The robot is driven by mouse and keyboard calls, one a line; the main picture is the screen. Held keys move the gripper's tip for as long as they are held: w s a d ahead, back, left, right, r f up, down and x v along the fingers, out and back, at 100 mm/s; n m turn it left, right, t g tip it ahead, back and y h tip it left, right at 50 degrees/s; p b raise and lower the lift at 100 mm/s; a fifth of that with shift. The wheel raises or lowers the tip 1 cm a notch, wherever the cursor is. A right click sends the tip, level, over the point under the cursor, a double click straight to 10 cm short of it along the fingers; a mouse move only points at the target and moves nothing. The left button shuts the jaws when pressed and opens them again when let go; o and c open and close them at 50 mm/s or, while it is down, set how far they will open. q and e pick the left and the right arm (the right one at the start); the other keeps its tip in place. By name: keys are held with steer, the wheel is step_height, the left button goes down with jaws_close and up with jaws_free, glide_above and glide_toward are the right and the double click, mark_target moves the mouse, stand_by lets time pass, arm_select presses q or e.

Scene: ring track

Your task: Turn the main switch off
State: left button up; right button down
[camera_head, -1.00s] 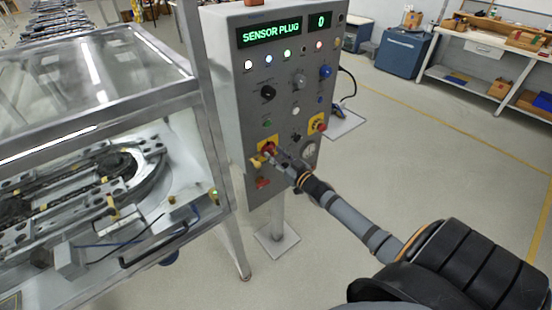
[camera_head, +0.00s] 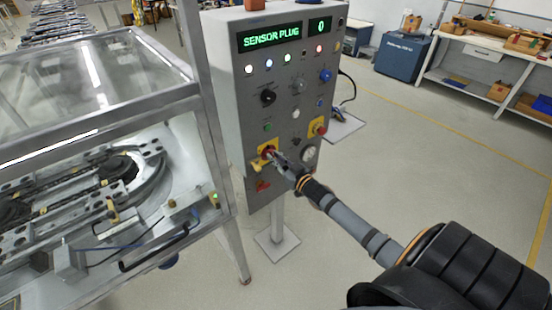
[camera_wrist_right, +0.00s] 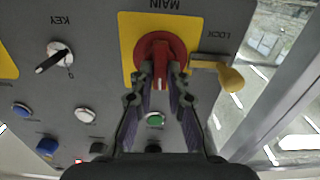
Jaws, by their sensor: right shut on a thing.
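The main switch (camera_wrist_right: 148,48) is a red rotary knob on a yellow plate marked MAIN, upside down in the right wrist view. It also shows low on the left of the panel in the head view (camera_head: 267,152), partly behind my right gripper. My right gripper (camera_wrist_right: 160,74) is shut on the knob's red handle, with one finger on each side. The handle lies in line with the fingers. A yellow lock piece (camera_wrist_right: 229,76) sits on a bracket beside the switch plate. My left gripper is not in view.
The grey control panel (camera_head: 236,100) carries lamps, knobs and a green SENSOR PLUG display (camera_head: 271,37). A red emergency button (camera_head: 320,129) is to the right. A key switch (camera_wrist_right: 56,56) is beside the main switch. The glazed track enclosure (camera_head: 205,150) stands close on the left.

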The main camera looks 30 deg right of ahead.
steer(key=shift+a+f+n+p, duration=0.15)
steer(key=shift+n+p, duration=0.55)
steer(key=shift+n, duration=3.65)
steer(key=shift+a+f+n+p, duration=0.1)
steer(key=shift+n+p, duration=0.55)
steer(key=shift+n, duration=3.7)
steer(key=c, duration=1.3)
jaws_free()
steer(key=shift+s, duration=0.1)
steer(key=s, duration=0.8)
steer(key=s+d, duration=0.1)
steer(key=s, duration=0.2)
steer(key=shift+s, duration=0.4)
steer(key=shift+f, duration=0.1)
